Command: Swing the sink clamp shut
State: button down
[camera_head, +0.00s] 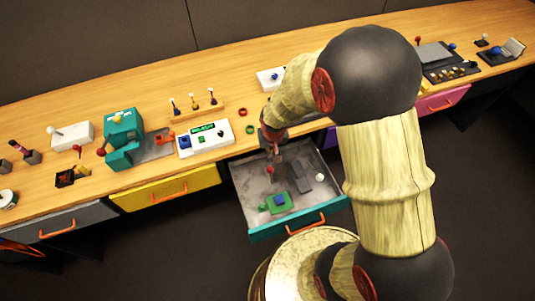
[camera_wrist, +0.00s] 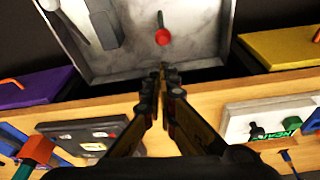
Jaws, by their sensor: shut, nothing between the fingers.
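I cannot tell for sure which part is the sink clamp. The open drawer (camera_head: 240,187) has a pale grey inside and a teal front. In it are a small red-tipped part (camera_head: 270,170), a dark grey slab (camera_head: 302,177), a white knob (camera_head: 320,178) and a green piece with a blue block (camera_head: 279,201). My gripper (camera_wrist: 162,70) is shut and empty, pointing at the drawer's back edge. In the wrist view the red part (camera_wrist: 162,37) stands just beyond the fingertips, apart from them. The grey slab (camera_wrist: 102,24) is to its left.
The wooden bench (camera_head: 330,75) carries a white panel with a green display (camera_head: 205,137), a teal machine (camera_head: 122,135) and three small levers (camera_head: 195,103). A closed yellow drawer (camera_head: 165,188) is left of the open one. My arm hides the bench's middle right.

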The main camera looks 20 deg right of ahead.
aim_at(271, 175)
jog(key=shift+w, duration=0.2)
jog(key=b+x, duration=0.3)
jog(key=x, duration=0.7)
dwell(0.5)
